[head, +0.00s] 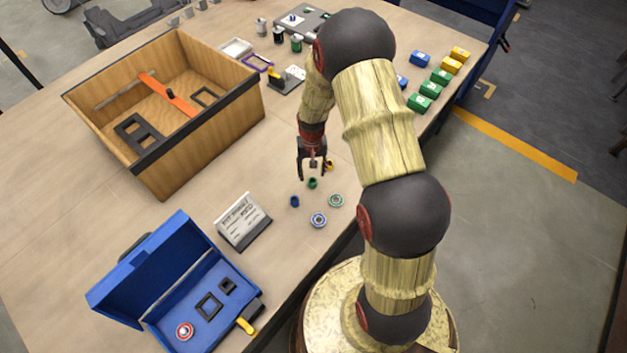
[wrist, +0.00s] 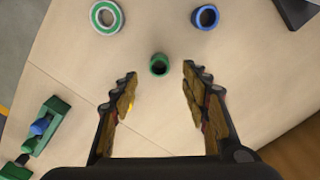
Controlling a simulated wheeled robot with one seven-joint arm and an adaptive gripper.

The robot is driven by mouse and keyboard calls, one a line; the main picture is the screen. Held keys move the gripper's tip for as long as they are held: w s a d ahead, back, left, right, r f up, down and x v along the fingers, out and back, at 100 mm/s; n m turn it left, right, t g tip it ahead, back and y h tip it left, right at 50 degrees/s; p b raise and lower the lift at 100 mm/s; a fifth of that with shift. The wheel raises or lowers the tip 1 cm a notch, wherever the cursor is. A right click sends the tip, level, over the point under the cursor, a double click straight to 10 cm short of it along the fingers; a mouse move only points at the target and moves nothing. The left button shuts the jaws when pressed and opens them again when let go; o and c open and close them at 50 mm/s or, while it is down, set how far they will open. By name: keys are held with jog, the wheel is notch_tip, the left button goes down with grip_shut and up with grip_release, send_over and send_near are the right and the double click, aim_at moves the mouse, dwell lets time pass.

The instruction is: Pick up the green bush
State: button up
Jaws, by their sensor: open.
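The green bush (head: 312,183), a small hollow green cylinder, stands upright on the table just below my gripper (head: 311,174). In the wrist view the bush (wrist: 159,66) shows its dark bore, centred between my fingertips (wrist: 159,76) and slightly beyond them. My gripper is open and empty, with a finger to either side. The bush appears to be below the fingers and is held by nothing. I cannot tell the exact height gap.
A blue bush (head: 294,201), a green-ringed bearing (head: 335,200) and a blue-ringed bearing (head: 318,220) lie nearby. A yellow bush (head: 330,166) is close to my gripper. A wooden crate (head: 240,92), a sign (head: 240,215) and an open blue case (head: 140,272) stand left.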

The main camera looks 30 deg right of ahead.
aim_at(313, 180)
notch_tip(313, 180, down, 7)
jog(key=shift+r+b, duration=0.15)
jog(key=shift+b, duration=0.3)
jog(key=shift+c, duration=0.8)
jog(key=c, duration=0.7)
jog(key=shift+c, duration=0.2)
